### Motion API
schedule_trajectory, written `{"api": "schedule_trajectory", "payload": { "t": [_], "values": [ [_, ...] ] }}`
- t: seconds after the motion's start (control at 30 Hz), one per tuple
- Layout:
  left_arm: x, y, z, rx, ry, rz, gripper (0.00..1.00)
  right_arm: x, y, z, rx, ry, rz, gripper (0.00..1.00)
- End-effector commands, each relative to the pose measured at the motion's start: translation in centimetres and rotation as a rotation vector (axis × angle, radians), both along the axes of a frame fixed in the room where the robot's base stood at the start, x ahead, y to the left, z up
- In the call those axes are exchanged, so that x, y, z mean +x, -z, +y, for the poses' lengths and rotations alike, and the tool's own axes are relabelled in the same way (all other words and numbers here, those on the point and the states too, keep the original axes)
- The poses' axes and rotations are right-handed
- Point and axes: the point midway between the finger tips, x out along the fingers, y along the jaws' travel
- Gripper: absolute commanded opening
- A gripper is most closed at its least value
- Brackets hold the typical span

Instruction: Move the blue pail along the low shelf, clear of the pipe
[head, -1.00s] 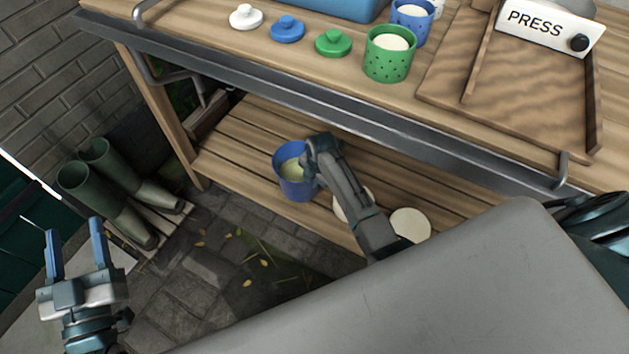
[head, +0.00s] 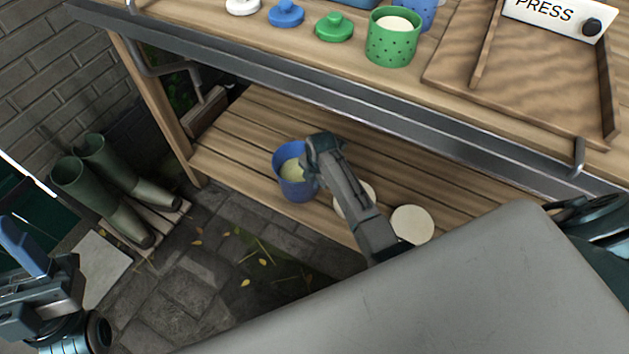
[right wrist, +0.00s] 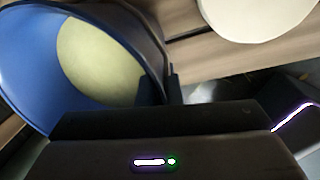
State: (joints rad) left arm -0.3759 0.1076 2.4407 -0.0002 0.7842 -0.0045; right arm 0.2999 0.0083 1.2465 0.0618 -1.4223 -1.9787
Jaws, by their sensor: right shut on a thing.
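The blue pail (head: 296,190), with pale yellow-green contents, is upright at the low shelf (head: 245,150), near its front edge. I cannot tell whether its base touches the boards. My right gripper (head: 311,163) is shut on the pail's right side. The right wrist view shows the pail's blue inner wall (right wrist: 30,65) close up; the fingertips are mostly hidden. A grey bent pipe (head: 158,70) runs below the bench top at the left end of the shelf, apart from the pail. My left gripper (head: 12,280) is at the lower left, empty, its fingers apart and partly cut off.
Two pale round discs (head: 412,224) lie on the shelf right of the pail, one partly behind my right arm. The bench edge (head: 330,100) overhangs the shelf. Green boots (head: 110,190) stand at the left. Shelf boards left of the pail are bare.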

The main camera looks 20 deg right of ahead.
Motion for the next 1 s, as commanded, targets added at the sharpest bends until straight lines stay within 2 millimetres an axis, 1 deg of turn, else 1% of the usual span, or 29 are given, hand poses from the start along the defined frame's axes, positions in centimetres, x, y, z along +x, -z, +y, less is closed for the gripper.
{"api": "schedule_trajectory", "payload": {
  "t": [0.03, 0.37, 0.4, 0.47, 0.5, 0.73, 0.87, 1.0],
  "values": [
    [-0.1, -0.1, 0.0, 0.001, 0.0, -0.006, 0.54, 0.3, -0.3, 0.0, 0.001, 0.0, -0.008, 0.0],
    [-0.1, -0.1, 0.0, 0.001, 0.0, -0.005, 0.54, 0.3, -0.2, 0.0, 0.001, 0.0, -0.007, 0.0],
    [-0.1, -0.1, 0.0, 0.001, 0.0, -0.005, 0.54, 0.0, 0.1, 0.0, 0.0, 0.0, 0.0, 0.13],
    [-0.1, -0.1, 0.0, 0.0, 0.0, -0.005, 0.54, 0.0, 0.1, 0.0, 0.0, 0.0, 0.0, 0.25],
    [-0.1, -0.1, 0.0, 0.0, 0.0, -0.005, 0.54, 0.0, 0.1, 0.0, 0.0, 0.0, 0.0, 0.27],
    [-0.1, -0.1, 0.0, 0.0, 0.0, -0.005, 0.54, 0.0, 0.1, 0.0, 0.0, 0.0, 0.0, 0.27],
    [0.1, -0.2, 0.0, -0.001, 0.001, 0.001, 0.54, 0.0, -0.3, 0.0, 0.0, 0.0, -0.001, 0.27],
    [1.7, 0.8, 0.2, -0.01, -0.004, 0.128, 0.54, -0.1, -1.4, -0.1, -0.001, 0.0, -0.001, 0.27]
  ]
}}
